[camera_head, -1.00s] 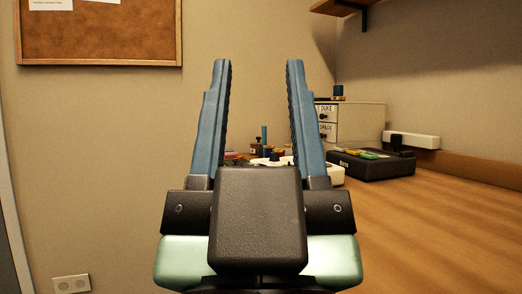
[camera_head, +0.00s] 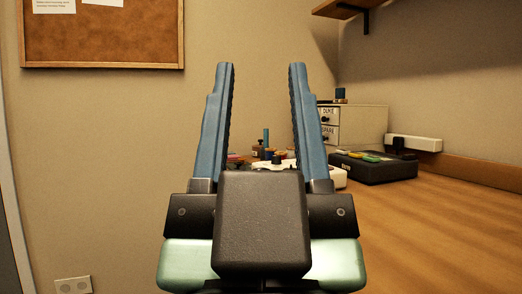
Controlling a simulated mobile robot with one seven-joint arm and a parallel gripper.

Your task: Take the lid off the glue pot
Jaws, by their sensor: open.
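My gripper (camera_head: 262,68) is in the middle of the view, its two blue fingers wide apart and pointing up in the picture. Nothing is between the fingertips. Behind and between the fingers, low down, is a cluster of small items on the table, among them a blue upright cylinder (camera_head: 266,137) and a small dark-topped bottle (camera_head: 257,150). A white item with a dark knob (camera_head: 276,158) is in front of them, partly hidden by my gripper. I cannot tell which of these is the glue pot or its lid.
A drawer cabinet (camera_head: 360,125) with labelled drawers stands at the back right of the cluster. A black case (camera_head: 375,170) with coloured pieces on top lies in front of it. A white bar (camera_head: 414,143) is by the wall. The wooden table (camera_head: 440,230) is clear at the front right.

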